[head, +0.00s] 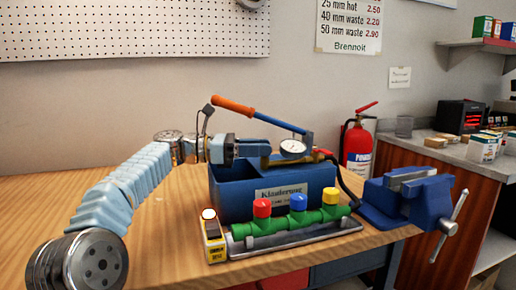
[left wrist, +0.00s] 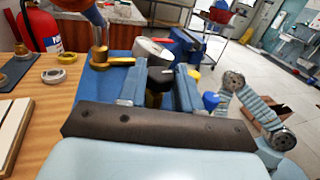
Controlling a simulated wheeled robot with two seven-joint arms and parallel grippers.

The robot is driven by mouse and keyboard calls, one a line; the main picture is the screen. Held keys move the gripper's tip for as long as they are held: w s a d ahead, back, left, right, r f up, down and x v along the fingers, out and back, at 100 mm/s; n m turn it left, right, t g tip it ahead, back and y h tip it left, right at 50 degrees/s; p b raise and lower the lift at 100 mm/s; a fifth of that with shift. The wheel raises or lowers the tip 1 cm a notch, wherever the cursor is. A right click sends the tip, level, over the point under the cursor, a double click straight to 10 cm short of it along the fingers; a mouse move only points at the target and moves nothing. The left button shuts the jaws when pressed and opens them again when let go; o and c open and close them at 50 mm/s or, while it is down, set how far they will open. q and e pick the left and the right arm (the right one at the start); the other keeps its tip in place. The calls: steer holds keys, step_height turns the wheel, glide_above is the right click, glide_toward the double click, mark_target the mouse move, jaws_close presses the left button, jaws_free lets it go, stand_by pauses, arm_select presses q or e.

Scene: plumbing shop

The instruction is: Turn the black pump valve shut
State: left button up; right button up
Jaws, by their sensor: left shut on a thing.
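The blue test pump (head: 273,190) stands on the wooden bench, with an orange-ended lever (head: 234,106) and a round gauge (head: 292,148) above its tank. My left gripper (head: 262,150) reaches in from the left over the tank, close to the gauge. In the left wrist view the black pump valve (left wrist: 155,88) sits between the two fingers of my left gripper (left wrist: 157,93), which is shut on it. In the head view the gripper hides the valve. My right gripper is in neither view.
A green manifold (head: 283,219) with red, blue and yellow caps lies in front of the tank. A yellow device (head: 212,238) stands left of it. A blue vise (head: 408,198) is at the right, a red extinguisher (head: 358,143) behind. The bench's left part is clear.

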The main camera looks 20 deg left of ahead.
arm_select(q)
steer(key=shift+r, duration=0.15)
steer(key=o, duration=0.8)
steer(key=shift+c, duration=0.2)
steer(key=v, duration=1.4)
